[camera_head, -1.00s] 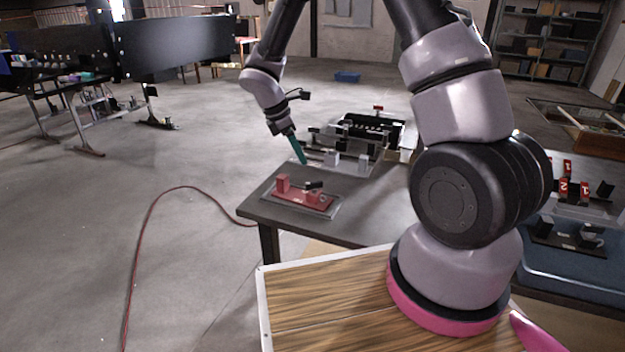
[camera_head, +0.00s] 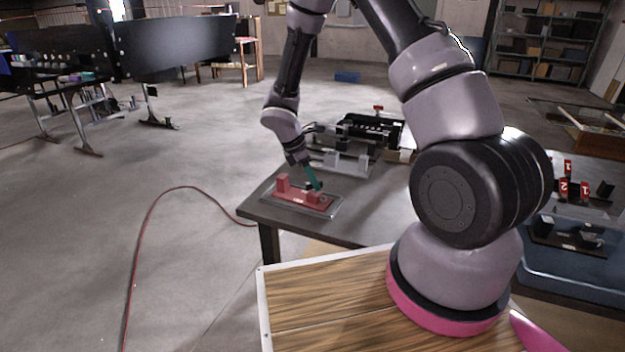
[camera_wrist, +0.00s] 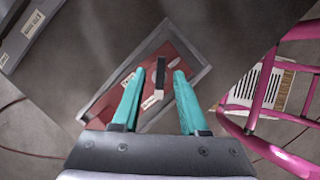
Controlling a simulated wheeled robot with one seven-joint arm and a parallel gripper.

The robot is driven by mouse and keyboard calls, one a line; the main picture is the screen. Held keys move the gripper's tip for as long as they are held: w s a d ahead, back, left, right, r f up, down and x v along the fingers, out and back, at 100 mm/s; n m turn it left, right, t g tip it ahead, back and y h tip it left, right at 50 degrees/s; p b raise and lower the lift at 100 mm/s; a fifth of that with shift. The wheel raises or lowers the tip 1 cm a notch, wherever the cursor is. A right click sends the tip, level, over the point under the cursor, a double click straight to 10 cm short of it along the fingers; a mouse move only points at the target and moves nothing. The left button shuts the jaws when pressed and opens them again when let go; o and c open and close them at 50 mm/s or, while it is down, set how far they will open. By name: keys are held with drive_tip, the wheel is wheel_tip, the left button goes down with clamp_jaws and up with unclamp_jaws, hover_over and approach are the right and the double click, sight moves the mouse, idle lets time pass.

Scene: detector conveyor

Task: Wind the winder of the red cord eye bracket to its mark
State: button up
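The red bracket (camera_head: 291,194) lies in a shallow grey tray (camera_head: 334,208) on the dark table. It has a raised red block at its left end and a lower one toward the right. In the wrist view the red bracket (camera_wrist: 118,94) shows between and below my fingers, with white labels on it. Its winder, a dark upright bar with a pale end (camera_wrist: 160,76), stands between the fingertips. My gripper (camera_head: 318,189), with teal fingers, is above the bracket's right end. In the wrist view my gripper (camera_wrist: 159,72) is open, with gaps beside the winder. The mark cannot be made out.
Grey blocks (camera_head: 345,163) and a black mechanism (camera_head: 365,132) stand behind the bracket on the dark table (camera_head: 350,229). A labelled dark block (camera_wrist: 33,23) shows at the wrist view's upper left. A blue bin (camera_head: 570,275) with fixtures is at the right. The table's front is clear.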

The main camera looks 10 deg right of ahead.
clamp_jaws()
drive_tip(key=shift+m, duration=0.4)
drive_tip(key=m+g, duration=0.1)
drive_tip(key=m, duration=0.2)
drive_tip(key=shift+w+m+g, duration=0.15)
drive_tip(key=shift+m+g, duration=0.15)
drive_tip(key=shift+g, duration=0.1)
drive_tip(key=shift+w+d+m+g+y, duration=0.1)
drive_tip(key=shift+m+g+y, duration=0.25)
drive_tip(key=shift+m, duration=0.75)
drive_tip(key=shift+m+g+y, duration=0.25)
drive_tip(key=shift+m+g, duration=0.1)
drive_tip(key=shift+m, duration=0.75)
drive_tip(key=shift+o, duration=0.6)
unclamp_jaws()
